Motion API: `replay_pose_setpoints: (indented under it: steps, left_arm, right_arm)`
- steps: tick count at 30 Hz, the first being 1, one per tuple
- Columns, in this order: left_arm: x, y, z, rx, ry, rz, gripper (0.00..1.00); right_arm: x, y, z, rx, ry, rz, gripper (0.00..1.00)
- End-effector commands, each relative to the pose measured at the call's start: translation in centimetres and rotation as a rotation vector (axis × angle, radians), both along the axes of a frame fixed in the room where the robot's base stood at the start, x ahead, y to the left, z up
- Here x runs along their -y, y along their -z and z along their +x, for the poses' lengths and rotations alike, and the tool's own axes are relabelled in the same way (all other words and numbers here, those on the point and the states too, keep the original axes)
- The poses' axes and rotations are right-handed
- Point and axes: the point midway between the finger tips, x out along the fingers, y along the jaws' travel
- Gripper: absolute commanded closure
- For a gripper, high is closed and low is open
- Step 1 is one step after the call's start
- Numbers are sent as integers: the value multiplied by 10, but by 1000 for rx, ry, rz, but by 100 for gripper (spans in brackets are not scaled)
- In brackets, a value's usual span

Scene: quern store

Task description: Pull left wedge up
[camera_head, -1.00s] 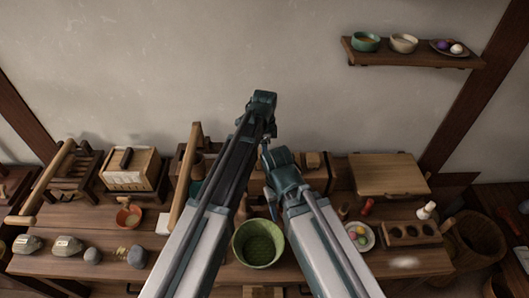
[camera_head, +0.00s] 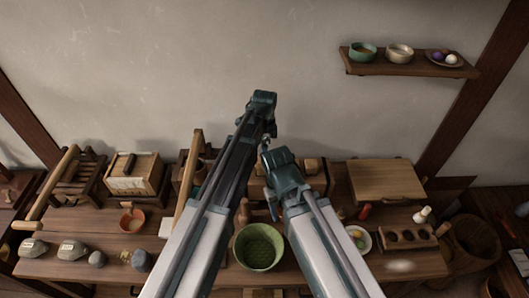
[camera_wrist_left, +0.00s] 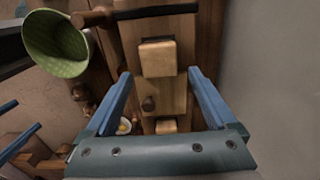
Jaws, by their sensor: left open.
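In the left wrist view, two pale wooden blocks that look like wedges sit in a wooden frame (camera_wrist_left: 180,95). The upper one (camera_wrist_left: 158,58), which I take for the left wedge, lies just beyond my open left gripper (camera_wrist_left: 160,85); the other (camera_wrist_left: 166,126) shows partly above the gripper body. A small dark wooden peg (camera_wrist_left: 149,104) stands between them. The fingers hold nothing. In the head view my left arm hides the left wedge; a pale block (camera_head: 313,165) shows right of the arms. My right gripper (camera_head: 272,203) hangs over the bench, its fingers unclear.
A green bowl (camera_head: 259,247) stands in front of the frame, and a long wooden lever (camera_head: 188,185) rises at its left. A plate (camera_head: 358,239), a holed wooden block (camera_head: 406,236) and a board (camera_head: 386,181) are to the right. The wall is close behind.

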Motion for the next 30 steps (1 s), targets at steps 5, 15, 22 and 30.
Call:
replay_pose_setpoints:
  steps: [5,15,22,30]
  left_arm:
    - [0,-36,0,0,0,0,10]
    - [0,-88,0,0,0,0,10]
    - [0,-105,1,0,0,0,10]
    - [0,-104,1,0,0,0,10]
  right_arm:
    - [0,-36,0,0,-1,0,50]
    - [0,-88,0,0,1,1,50]
    - [0,-105,0,0,6,2,50]
    - [0,-104,0,0,7,2,50]
